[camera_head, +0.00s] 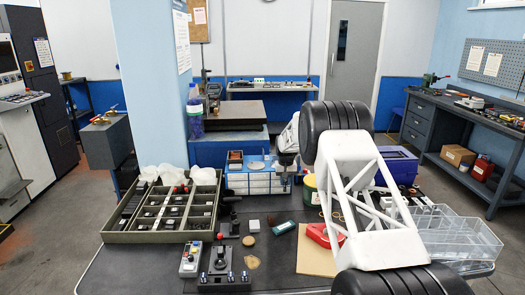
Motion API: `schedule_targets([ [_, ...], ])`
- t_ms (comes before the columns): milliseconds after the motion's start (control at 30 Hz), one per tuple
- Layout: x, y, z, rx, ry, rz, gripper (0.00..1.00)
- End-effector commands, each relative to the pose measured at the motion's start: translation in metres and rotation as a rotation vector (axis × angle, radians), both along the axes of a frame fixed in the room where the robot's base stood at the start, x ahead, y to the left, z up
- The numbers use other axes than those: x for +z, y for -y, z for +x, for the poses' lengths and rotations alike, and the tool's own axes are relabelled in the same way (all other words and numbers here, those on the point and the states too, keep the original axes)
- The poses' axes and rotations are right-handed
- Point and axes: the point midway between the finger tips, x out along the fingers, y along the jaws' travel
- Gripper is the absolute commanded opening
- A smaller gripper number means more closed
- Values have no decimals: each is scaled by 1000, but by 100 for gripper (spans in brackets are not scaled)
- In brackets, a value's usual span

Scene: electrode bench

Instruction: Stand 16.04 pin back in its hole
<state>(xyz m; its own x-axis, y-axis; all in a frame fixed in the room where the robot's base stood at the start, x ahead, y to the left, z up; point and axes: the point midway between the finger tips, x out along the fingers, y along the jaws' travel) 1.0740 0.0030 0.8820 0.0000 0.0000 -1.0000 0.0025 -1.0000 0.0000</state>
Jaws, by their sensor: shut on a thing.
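My gripper (286,172) is at the far end of my white arm, close to the right end of a blue and white rack (236,184). Its fingers are small and dark at this distance. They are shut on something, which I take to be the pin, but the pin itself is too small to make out. I cannot tell whether the gripper touches the rack or hangs above or in front of it. The hole and any 16.04 marking are too small to read.
A grey-green compartment tray (142,237) with dark blocks stands left. Clear plastic trays (460,240) and a red tool (322,236) lie right. My arm hides part of the bench.

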Motion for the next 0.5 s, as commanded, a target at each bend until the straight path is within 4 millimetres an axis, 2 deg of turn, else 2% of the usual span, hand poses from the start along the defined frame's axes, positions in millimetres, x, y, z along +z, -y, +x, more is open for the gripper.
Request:
schedule_targets([
  [267, 7, -32, -22, 36, 0, 0, 0],
  [500, 17, -86, -66, 100, 0, 0, 0],
])
